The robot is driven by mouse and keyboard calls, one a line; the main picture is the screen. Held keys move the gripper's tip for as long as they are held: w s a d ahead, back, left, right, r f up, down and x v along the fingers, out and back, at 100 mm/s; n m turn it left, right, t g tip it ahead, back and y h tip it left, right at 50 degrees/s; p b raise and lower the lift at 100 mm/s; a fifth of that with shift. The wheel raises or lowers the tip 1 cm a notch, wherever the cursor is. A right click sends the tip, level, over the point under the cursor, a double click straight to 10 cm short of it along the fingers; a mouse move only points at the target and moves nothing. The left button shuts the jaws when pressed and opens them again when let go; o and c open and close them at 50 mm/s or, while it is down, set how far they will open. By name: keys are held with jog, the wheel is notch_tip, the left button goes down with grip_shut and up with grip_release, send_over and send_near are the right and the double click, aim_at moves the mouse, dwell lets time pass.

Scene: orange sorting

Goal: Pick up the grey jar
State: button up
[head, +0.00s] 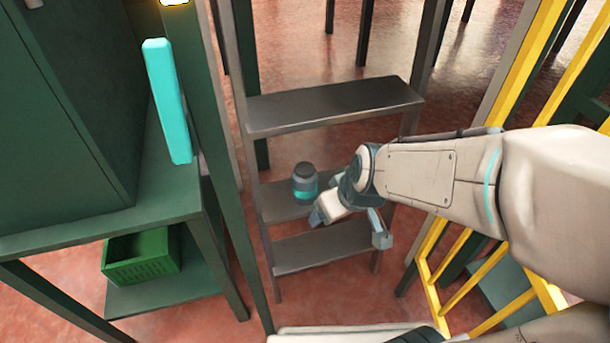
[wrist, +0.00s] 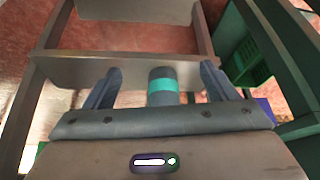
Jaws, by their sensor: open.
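The grey jar (head: 305,183) has a dark lid and a teal band. It stands upright on the middle step of a dark grey step shelf (head: 335,105). My gripper (head: 350,228) is open and empty, just right of the jar in the head view. In the wrist view the jar (wrist: 162,86) shows between the two fingers of my gripper (wrist: 160,85), beyond the palm. Its lower part is hidden by the gripper body. I cannot tell whether the jar is between the fingertips in depth; no finger visibly touches it.
A green workbench (head: 190,195) stands left of the steps, with a green crate (head: 142,258) on its lower shelf and an upright teal bar (head: 167,100) on top. Yellow railings (head: 460,290) stand at the right. The top and bottom steps are bare.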

aim_at(309, 173)
jog(key=w+a+p, duration=0.1)
jog(key=w+p, duration=0.1)
jog(key=w, duration=0.1)
jog(key=w+a+p, duration=0.2)
jog(key=w, duration=0.1)
jog(key=w+a+p, duration=0.1)
jog(key=w+a, duration=0.1)
jog(key=w, duration=0.2)
jog(key=shift+p, duration=0.4)
jog(key=b+x, duration=0.3)
jog(key=x, duration=0.2)
jog(key=shift+w+a, duration=0.1)
jog(key=shift+r, duration=0.1)
jog(key=c, duration=1.2)
